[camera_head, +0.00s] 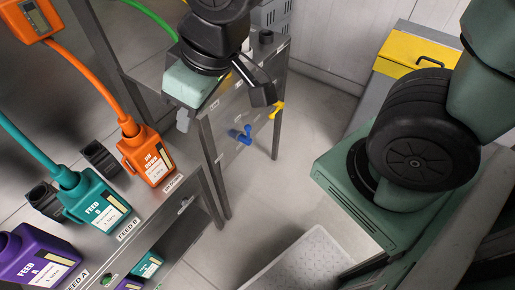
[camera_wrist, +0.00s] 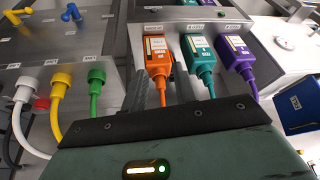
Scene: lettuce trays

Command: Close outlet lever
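Two small levers show on the steel panel: a blue lever (camera_head: 241,134) and a yellow lever (camera_head: 277,108). In the wrist view the blue lever (camera_wrist: 71,13) and the yellow lever (camera_wrist: 14,17) are at the top left. Their labels are too small to read, so I cannot tell which is the outlet lever. My gripper (camera_head: 183,120) hangs left of both levers in the head view, apart from them, its fingers mostly hidden. In the wrist view my gripper (camera_wrist: 160,75) has two dark fingers spread with a gap between them, and holds nothing.
An orange bottle (camera_head: 147,157), a teal bottle (camera_head: 95,202) and a purple bottle (camera_head: 38,258) stand on a steel shelf with hoses attached. White, yellow and green hose fittings (camera_wrist: 97,77) lie near my gripper. A white tray (camera_head: 305,262) is on the floor.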

